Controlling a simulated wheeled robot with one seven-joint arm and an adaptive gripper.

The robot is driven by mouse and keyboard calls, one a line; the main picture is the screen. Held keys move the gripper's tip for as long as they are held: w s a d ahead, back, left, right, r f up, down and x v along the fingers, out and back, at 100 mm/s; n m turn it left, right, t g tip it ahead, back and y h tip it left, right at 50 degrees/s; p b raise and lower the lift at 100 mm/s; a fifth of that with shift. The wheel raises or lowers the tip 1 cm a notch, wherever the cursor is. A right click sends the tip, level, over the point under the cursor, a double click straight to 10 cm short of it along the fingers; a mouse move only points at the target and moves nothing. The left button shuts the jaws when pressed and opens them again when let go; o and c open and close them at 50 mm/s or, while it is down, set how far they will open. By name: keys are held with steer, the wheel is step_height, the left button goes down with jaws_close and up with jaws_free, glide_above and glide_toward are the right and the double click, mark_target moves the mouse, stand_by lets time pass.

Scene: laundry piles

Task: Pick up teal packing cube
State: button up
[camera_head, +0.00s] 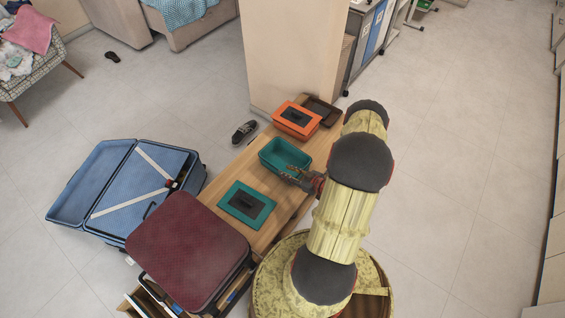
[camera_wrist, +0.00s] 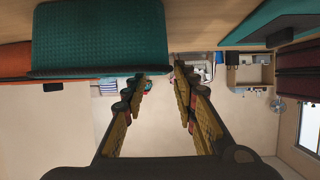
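A flat teal packing cube (camera_head: 262,216) with a dark top panel lies on the wooden bench, beside the maroon suitcase. In the wrist view, a teal edge at the top right (camera_wrist: 268,22) appears to be this cube. An open teal bin (camera_head: 272,164) stands farther along the bench; its textured side fills the upper left of the wrist view (camera_wrist: 100,38). My gripper (camera_head: 291,175) is at the bin's near right corner, close to its rim. In the wrist view my gripper (camera_wrist: 160,76) has its fingers apart with nothing between them. I cannot tell whether it touches the bin.
The wooden bench (camera_head: 240,173) also bears an orange cube (camera_head: 278,119) and a dark tray (camera_head: 326,108) at the far end. The maroon suitcase (camera_head: 187,250) is at the near end. An open blue suitcase (camera_head: 95,185) lies left. A pillar (camera_head: 291,55) stands behind; floor at right is clear.

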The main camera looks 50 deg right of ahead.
mark_target(277, 175)
steer(key=shift+a+f, duration=0.15)
steer(key=shift+f, duration=0.25)
steer(key=b+x, duration=0.1)
steer(key=x, duration=0.2)
steer(key=b+x, duration=0.2)
steer(key=x, duration=0.1)
steer(key=shift+w+a+f, duration=0.1)
steer(key=shift+w+a, duration=0.1)
steer(key=shift+w, duration=0.1)
steer(key=shift+w+f, duration=0.1)
steer(key=shift+w, duration=0.4)
jaws_close()
